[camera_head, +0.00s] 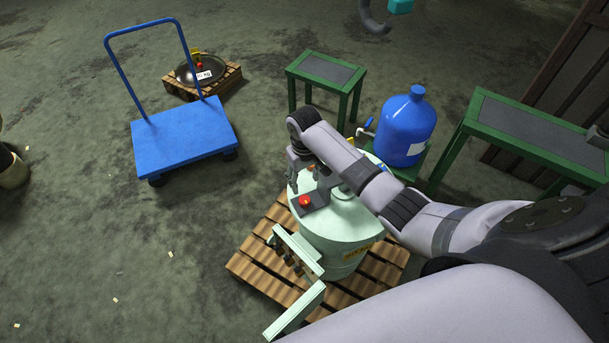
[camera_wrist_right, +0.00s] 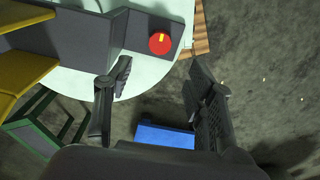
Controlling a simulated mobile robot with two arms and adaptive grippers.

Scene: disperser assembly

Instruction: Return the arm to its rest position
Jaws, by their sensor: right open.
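My right arm (camera_head: 430,215) comes in from the right and reaches over a pale green disperser tank (camera_head: 338,235). My right gripper (camera_head: 298,185) points down near the tank's top. It is close to a dark control box with a red knob (camera_head: 305,201). In the right wrist view the two fingers of my right gripper (camera_wrist_right: 160,80) are spread apart with nothing between them. The red knob (camera_wrist_right: 160,43) shows just beyond the fingertips. Contact with the box cannot be told. My left gripper is not in view.
The tank stands on a wooden pallet (camera_head: 252,268). A blue bottle (camera_head: 405,130) and a green-framed table (camera_head: 530,135) stand to the right, a smaller green table (camera_head: 328,70) behind. A blue cart (camera_head: 180,135) stands at the left. The floor at front left is clear.

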